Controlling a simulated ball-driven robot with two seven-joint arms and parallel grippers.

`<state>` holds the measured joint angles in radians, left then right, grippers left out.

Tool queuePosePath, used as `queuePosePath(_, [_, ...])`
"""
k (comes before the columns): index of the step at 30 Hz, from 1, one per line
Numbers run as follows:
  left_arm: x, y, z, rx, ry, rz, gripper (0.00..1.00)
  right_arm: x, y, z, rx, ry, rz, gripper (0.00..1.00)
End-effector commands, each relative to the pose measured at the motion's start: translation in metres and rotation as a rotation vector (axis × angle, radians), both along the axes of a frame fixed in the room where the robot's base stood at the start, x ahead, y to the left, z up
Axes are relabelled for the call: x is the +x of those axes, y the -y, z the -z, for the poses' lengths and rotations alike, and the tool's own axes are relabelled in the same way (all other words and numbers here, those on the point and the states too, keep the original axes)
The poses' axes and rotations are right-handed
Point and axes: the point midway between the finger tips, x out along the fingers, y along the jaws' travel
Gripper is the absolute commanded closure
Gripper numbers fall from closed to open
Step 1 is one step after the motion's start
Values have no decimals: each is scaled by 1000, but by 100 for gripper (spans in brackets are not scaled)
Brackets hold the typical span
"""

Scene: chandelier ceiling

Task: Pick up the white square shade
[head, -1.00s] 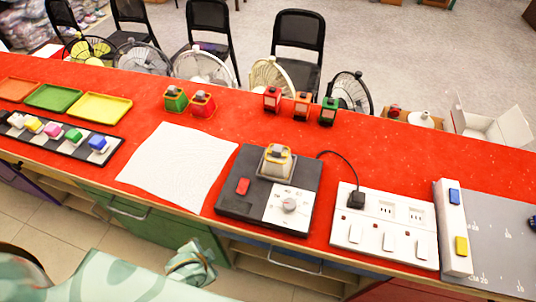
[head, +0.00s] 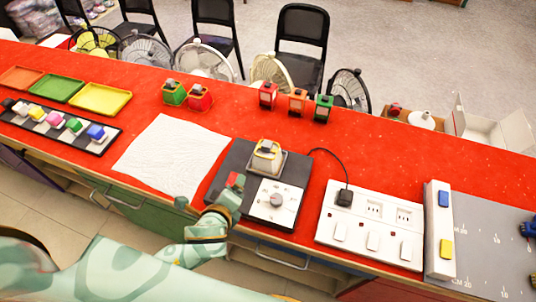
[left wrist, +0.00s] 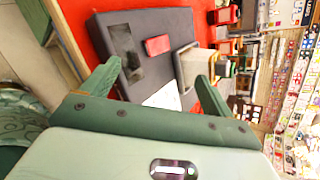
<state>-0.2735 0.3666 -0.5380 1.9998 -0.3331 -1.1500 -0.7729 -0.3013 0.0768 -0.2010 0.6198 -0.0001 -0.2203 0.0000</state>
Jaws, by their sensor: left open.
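The white square shade (head: 267,158), pale with a yellowish rim and a grey top, stands on the dark base unit (head: 232,165) beside a white panel with a round dial. In the left wrist view the shade (left wrist: 186,62) is beyond my right-hand finger, partly hidden by it. My left gripper (head: 232,188) is at the front left of the base unit, near a red button, to the left of and nearer than the shade. In the left wrist view my left gripper (left wrist: 160,78) is open and empty. My right gripper is not in view.
A white cloth (head: 172,158) lies left of the base unit. A white socket panel (head: 370,228) with a plugged-in cord is to the right. Small red, orange and green lanterns (head: 297,102) stand behind. Coloured trays (head: 100,99) are at the left.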

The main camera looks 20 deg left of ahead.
Motion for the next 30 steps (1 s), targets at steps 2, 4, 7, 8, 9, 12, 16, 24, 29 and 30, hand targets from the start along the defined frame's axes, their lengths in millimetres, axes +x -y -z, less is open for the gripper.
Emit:
queuePosePath(2, [10,11,-18,183,46,171,13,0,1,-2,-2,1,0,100])
queuePosePath(4, [15,22,-32,380,90,335,13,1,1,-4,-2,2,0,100])
queuePosePath(7, [18,36,-50,656,153,540,13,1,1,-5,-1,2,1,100])
queuePosePath(8, [19,39,-53,721,167,583,13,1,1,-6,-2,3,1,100])
queuePosePath(9, [18,42,-56,787,182,626,13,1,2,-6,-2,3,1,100])
queuePosePath(12, [22,46,-58,878,201,681,13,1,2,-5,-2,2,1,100])
queuePosePath(16, [44,47,-50,894,204,686,13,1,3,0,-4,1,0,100])
queuePosePath(24, [104,49,-26,889,200,685,13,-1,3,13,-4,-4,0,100])
queuePosePath(29, [120,50,-21,887,201,686,13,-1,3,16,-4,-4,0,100])
queuePosePath(30, [122,50,-21,887,200,686,13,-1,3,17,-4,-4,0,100])
